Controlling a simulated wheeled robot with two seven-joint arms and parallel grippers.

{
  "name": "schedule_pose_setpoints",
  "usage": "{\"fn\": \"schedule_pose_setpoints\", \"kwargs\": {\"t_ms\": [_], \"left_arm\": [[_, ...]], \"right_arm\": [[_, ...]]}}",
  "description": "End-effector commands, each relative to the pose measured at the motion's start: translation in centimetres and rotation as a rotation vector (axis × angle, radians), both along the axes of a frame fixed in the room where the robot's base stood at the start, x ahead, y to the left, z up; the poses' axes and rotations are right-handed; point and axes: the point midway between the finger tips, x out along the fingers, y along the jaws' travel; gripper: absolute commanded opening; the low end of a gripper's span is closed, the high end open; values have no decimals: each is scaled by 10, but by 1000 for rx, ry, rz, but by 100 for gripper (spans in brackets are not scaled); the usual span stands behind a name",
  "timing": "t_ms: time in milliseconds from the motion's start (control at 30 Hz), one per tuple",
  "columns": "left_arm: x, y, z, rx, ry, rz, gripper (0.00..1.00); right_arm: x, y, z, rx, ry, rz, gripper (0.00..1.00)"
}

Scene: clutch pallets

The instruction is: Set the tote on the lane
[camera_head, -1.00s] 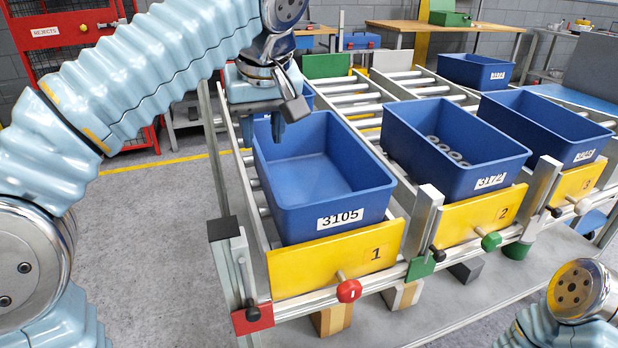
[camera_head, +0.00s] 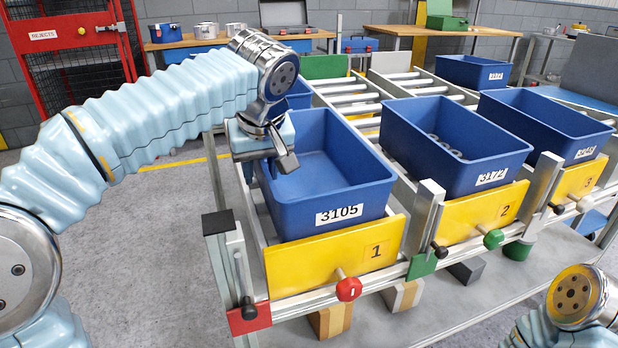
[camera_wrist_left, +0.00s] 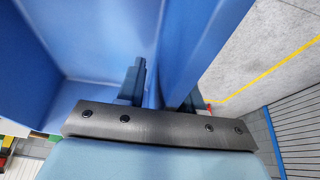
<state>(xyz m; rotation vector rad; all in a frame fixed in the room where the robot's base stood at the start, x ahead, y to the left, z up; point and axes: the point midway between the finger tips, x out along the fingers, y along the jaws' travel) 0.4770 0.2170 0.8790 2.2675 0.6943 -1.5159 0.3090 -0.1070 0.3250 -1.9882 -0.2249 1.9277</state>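A blue tote labelled 3105 (camera_head: 340,213) sits upright in lane 1, behind the yellow end plate marked 1 (camera_head: 330,268). It looks empty. My left gripper (camera_head: 272,168) is low at the tote's left wall. In the left wrist view my left gripper (camera_wrist_left: 165,92) straddles the tote wall (camera_wrist_left: 185,45), one finger inside and one outside. A narrow gap shows beside the inner finger, so the fingers look open around the wall. The fingertips are hidden in the head view. My right gripper is out of view.
Lane 2 holds a blue tote (camera_head: 455,180) with several round parts. Lane 3 holds another blue tote (camera_head: 560,130). A blue tote (camera_head: 300,95) stands behind the 3105 tote. A metal post (camera_head: 428,215) stands between lanes 1 and 2. Open floor lies left of the rack.

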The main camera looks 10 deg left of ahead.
Motion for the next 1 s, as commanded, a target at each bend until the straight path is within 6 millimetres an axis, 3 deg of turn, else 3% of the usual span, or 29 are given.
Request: {"fn": "schedule_pose_setpoints", "kwargs": {"t_ms": [33,200,233,733,867,1000], "left_arm": [[0,0,0,0,0,0,28],[0,0,0,0,0,0,2],[0,0,0,0,0,0,0],[0,0,3,2,1,0,0],[0,0,15,1,0,0,0],[-2,-5,40,0,-3,-4,0]], "right_arm": [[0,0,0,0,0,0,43],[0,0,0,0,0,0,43],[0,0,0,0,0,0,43],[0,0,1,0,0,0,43],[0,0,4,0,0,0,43],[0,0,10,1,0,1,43]]}}
